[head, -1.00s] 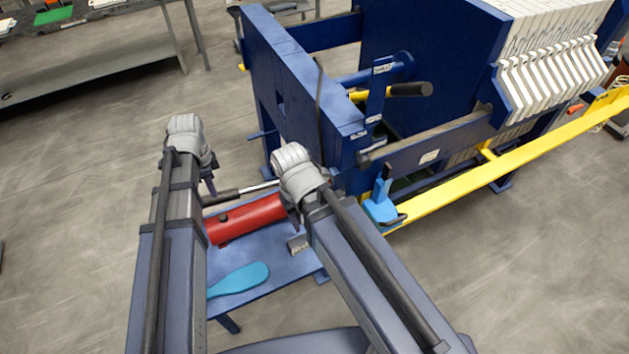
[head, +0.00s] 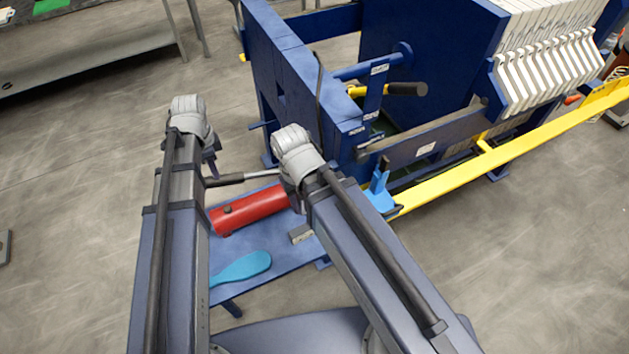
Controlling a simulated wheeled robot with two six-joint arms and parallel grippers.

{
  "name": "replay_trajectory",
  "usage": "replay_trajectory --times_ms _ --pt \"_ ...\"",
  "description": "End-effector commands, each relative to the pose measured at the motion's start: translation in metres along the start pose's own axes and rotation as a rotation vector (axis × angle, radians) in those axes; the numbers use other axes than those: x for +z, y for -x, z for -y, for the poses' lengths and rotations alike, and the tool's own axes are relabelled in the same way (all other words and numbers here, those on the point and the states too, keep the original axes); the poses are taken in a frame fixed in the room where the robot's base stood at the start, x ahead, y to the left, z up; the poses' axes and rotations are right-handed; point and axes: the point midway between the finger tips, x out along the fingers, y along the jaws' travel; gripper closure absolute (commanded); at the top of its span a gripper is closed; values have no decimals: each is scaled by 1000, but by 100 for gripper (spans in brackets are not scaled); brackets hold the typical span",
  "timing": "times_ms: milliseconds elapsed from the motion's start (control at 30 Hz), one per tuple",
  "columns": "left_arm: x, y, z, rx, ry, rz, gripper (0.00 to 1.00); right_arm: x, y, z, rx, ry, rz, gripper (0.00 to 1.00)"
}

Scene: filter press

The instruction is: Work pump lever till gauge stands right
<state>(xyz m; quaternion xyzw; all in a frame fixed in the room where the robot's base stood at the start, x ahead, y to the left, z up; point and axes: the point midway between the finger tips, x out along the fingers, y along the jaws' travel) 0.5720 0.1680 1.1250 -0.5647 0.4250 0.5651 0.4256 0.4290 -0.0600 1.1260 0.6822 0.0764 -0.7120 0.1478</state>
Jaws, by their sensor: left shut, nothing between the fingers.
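The pump is a red cylinder (head: 250,210) lying on a low blue stand (head: 262,284). Its lever (head: 228,180), a dark grip on a silver rod, sticks out to the left behind the cylinder. My left gripper (head: 211,166) is shut and empty. In the picture it is just above the grip end of the lever; I cannot tell whether it touches it. My right arm reaches in over the right end of the cylinder, and its wrist hides its fingers and part of the pump. I cannot make out a gauge face.
The blue filter press (head: 290,62) with white plates (head: 548,70) stands behind and to the right. A yellow rail (head: 480,168) runs along its side. A light-blue paddle (head: 241,268) lies on the stand. A grey bench (head: 100,62) is at back left.

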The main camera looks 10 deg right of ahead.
Motion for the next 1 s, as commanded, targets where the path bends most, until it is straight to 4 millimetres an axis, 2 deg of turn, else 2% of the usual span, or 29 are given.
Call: replay_trajectory --times_ms 33,567,767,1000 --pt "1 -15 0 0 0 -1 100 -1 -15 1 0 -1 -1 50" --pt "12 -85 0 0 0 -2 100 -5 -85 8 3 13 -1 50" --pt "11 -71 0 0 -1 -2 100 -4 -71 6 3 12 -1 50" --pt "6 -30 0 0 -1 -1 100 -2 -30 3 1 4 -1 50"
